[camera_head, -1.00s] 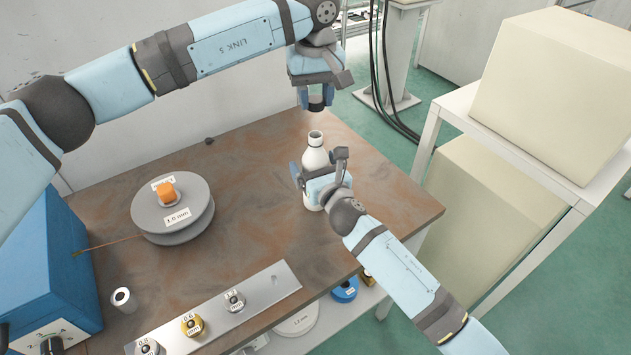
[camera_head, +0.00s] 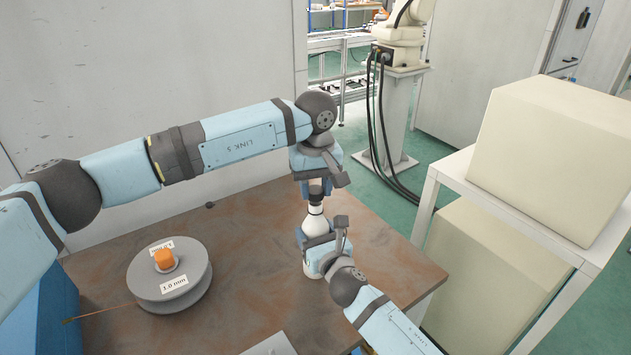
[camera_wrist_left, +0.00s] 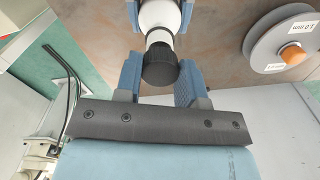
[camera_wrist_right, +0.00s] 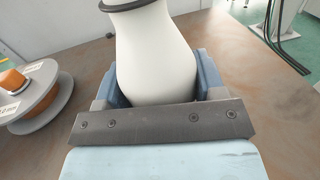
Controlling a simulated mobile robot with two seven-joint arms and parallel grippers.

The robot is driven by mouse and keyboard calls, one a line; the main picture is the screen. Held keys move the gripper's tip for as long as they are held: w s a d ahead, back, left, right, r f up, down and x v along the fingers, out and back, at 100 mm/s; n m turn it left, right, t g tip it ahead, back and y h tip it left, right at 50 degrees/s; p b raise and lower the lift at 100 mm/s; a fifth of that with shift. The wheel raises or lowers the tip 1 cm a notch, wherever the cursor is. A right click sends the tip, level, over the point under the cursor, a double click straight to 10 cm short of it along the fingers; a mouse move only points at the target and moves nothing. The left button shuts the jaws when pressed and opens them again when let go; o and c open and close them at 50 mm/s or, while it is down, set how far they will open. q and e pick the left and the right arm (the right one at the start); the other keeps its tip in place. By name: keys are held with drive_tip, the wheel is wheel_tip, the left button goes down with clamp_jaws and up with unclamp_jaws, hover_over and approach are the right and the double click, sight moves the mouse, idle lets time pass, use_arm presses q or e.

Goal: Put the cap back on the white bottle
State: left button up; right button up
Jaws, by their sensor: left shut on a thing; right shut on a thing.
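The white bottle (camera_head: 313,225) stands upright near the right side of the brown table. My right gripper (camera_head: 318,250) is shut on the bottle's body, which also fills the middle of the right wrist view (camera_wrist_right: 155,60). My left gripper (camera_head: 316,187) is directly above the bottle, pointing down, shut on the black cap (camera_wrist_left: 160,66). In the left wrist view the cap is in line with the bottle's neck (camera_wrist_left: 160,38) and appears to meet it. Whether it is fully seated cannot be told.
A grey wire spool (camera_head: 170,275) with an orange hub lies on the table (camera_head: 240,240) to the left. A metal plate (camera_head: 270,346) is at the front edge. A white rack (camera_head: 450,175) with large cream boxes (camera_head: 550,150) stands at the right.

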idle(0.4)
use_arm(q)
drive_tip(key=shift+f, duration=0.85)
drive_tip(key=shift+f, duration=0.6)
use_arm(e)
clamp_jaws()
use_arm(q)
drive_tip(key=m, duration=0.6)
drive_tip(key=shift+m, duration=0.3)
drive_tip(key=m, duration=0.6)
